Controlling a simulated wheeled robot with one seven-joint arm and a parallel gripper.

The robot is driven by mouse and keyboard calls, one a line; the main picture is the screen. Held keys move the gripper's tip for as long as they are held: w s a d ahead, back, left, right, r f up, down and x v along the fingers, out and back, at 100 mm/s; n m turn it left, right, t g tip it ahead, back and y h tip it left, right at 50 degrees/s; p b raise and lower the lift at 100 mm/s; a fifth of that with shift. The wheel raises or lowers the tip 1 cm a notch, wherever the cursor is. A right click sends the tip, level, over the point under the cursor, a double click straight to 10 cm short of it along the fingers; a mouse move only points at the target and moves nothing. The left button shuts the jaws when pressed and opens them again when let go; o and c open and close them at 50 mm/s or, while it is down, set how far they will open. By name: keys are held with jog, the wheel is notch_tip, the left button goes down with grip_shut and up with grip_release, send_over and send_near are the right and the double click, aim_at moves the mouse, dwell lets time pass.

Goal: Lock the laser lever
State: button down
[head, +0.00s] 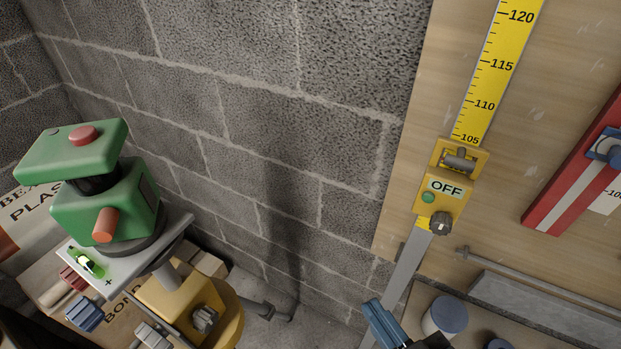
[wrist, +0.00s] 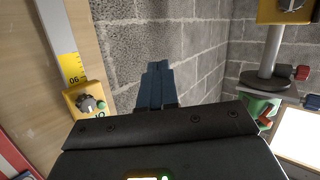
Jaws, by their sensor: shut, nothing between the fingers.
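The green laser (head: 105,200) stands on a grey plate on a yellow mount at the left of the head view. A red button is on its top. An orange lever (head: 105,225) sticks out of its lower front and slopes down to the left. In the wrist view, which looks upside down, the laser (wrist: 258,106) and its orange lever (wrist: 265,123) are at the right. My gripper (head: 378,318) is at the bottom right of centre in the head view, well apart from the laser. Its blue fingers (wrist: 155,85) are together and empty in the wrist view.
A yellow receiver (head: 446,190) marked OFF sits on a yellow measuring staff (head: 493,80) beside my gripper. A wooden board with a red level (head: 575,175) is at the right. A block wall (head: 260,110) stands behind. Free room lies between my gripper and the laser.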

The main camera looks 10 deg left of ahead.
aim_at(114, 226)
jog(key=w+a+r+n+g+y+b, duration=0.2)
jog(key=w+a+r+n+g+y, duration=0.4)
jog(key=w+a+r+n+y, duration=0.5)
jog(key=s+r+n+g+h+b, duration=0.1)
jog(key=s+r+n+g, duration=0.2)
jog(key=n+g, duration=0.3)
jog(key=s+r+n+g+h+b, duration=0.1)
jog(key=r+n+g, duration=0.5)
jog(key=n, duration=1)
jog(key=shift+s+a+r+g+h, duration=0.25)
jog(key=shift+s+g+h, duration=0.3)
jog(key=shift+s, duration=0.6)
jog(key=shift+t, duration=0.25)
jog(key=p+x, duration=0.3)
jog(key=x, duration=0.9)
jog(key=shift+s+a, duration=0.15)
jog(key=shift+a, duration=0.2)
jog(key=shift+s+a+f, duration=0.15)
jog(key=shift+s+a, duration=0.05)
jog(key=shift+a, duration=0.4)
